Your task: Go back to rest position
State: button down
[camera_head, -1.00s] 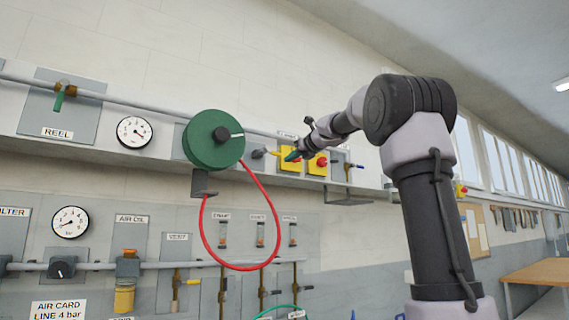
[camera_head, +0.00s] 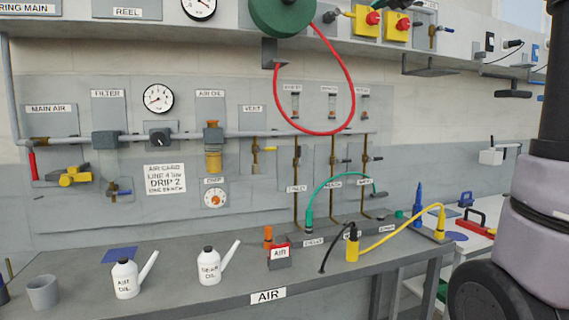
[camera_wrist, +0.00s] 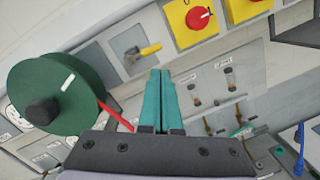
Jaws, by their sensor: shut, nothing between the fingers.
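My gripper shows in the wrist view (camera_wrist: 160,75) with its two teal fingers lying together and nothing between them. It points toward the wall panels, with the green hose reel (camera_wrist: 65,95) to its left and the yellow box with a red button (camera_wrist: 198,18) above right. In the head view only the dark tip of my gripper may show at the top edge, near the yellow boxes (camera_head: 368,20); my arm stands at the right edge. The green reel (camera_head: 283,12) hangs at the top with a red hose (camera_head: 350,100) looping down.
A grey bench (camera_head: 205,295) holds the air oil can (camera_head: 125,280), the gear oil can (camera_head: 209,267), a grey cup (camera_head: 43,291) and yellow (camera_head: 400,235) and green hoses (camera_head: 325,183). The wall carries gauges, pipes and valves. A shelf ledge (camera_head: 130,35) runs above.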

jog(key=s+d+f+m+g+h, duration=0.1)
jog(key=s+d+f+m+h, duration=0.25)
jog(key=s+f+m, duration=0.6)
jog(key=s+d+f+m+g+h, duration=0.25)
jog(key=f+m+h, duration=0.2)
jog(key=m, duration=0.95)
jog(key=s+a+f+m+g+y, duration=0.2)
jog(key=s+a+f+m, duration=0.1)
jog(key=s+f, duration=0.4)
jog(key=s+a+f+m+g+y, duration=0.2)
jog(key=s+a+f+m+g, duration=0.1)
jog(key=f, duration=0.8)
jog(key=s+a+f+m+g+y, duration=0.2)
jog(key=s+a+f+m+g, duration=0.1)
jog(key=s+a+f+m, duration=0.2)
jog(key=s+f+m, duration=0.2)
jog(key=s+f, duration=0.2)
jog(key=s, duration=0.1)
jog(key=shift+s+a+f, duration=0.15)
jog(key=shift+s+f, duration=0.05)
jog(key=shift+s, duration=0.15)
